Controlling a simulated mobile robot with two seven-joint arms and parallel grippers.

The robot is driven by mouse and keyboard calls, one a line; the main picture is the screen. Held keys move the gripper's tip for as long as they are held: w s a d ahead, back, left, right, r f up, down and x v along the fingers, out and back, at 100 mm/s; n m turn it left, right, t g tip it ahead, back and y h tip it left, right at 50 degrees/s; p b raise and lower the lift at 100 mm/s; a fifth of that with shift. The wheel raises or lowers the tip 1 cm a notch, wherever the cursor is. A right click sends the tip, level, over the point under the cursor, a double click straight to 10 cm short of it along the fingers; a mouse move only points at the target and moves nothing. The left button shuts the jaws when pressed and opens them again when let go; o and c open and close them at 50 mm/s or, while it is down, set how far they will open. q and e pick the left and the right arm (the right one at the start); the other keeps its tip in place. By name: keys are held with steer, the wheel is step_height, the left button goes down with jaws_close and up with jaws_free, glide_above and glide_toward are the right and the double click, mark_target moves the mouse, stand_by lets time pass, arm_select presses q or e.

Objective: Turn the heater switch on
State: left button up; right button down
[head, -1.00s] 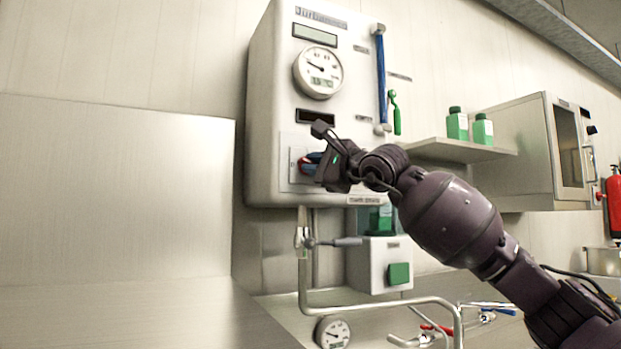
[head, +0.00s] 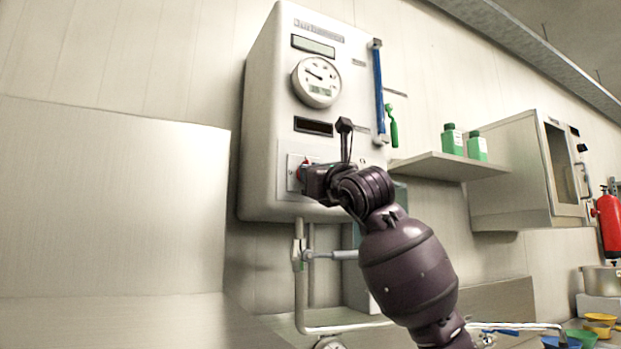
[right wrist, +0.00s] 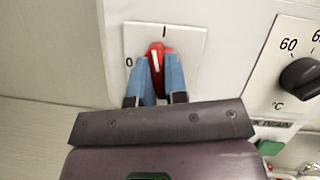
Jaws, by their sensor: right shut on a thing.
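The heater switch (right wrist: 156,55) is a red knob on a pale plate (right wrist: 189,42) marked 0 at its left and I at its top. Its white line stands nearly upright, close to the I. My right gripper (right wrist: 157,72) has its blue fingers on both sides of the red knob and is shut on it. In the head view my right gripper (head: 306,176) is at the lower front of the white control box (head: 266,110), and only a bit of the red switch (head: 303,170) shows there. My left gripper is not in view.
A black temperature knob (right wrist: 301,77) is right of the switch. A dial gauge (head: 317,82) and a blue tube (head: 379,85) are higher on the box. A pipe (head: 299,285) runs below. A shelf (head: 445,166) with green bottles is to the right.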

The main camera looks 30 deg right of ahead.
steer(key=m, duration=0.1)
steer(key=m+h+b, duration=0.1)
steer(key=shift+w+f+m+h, duration=0.15)
steer(key=shift+f+m+h, duration=0.15)
steer(key=shift+m, duration=0.1)
steer(key=shift+r+m+h+b, duration=0.2)
steer(key=shift+m+h+b, duration=0.2)
steer(key=shift+m+b, duration=0.25)
steer(key=shift+s+r+m, duration=0.15)
steer(key=shift+s+m, duration=0.05)
steer(key=shift+m, duration=0.05)
steer(key=c, duration=1.1)
jaws_free()
steer(key=shift+c, duration=0.2)
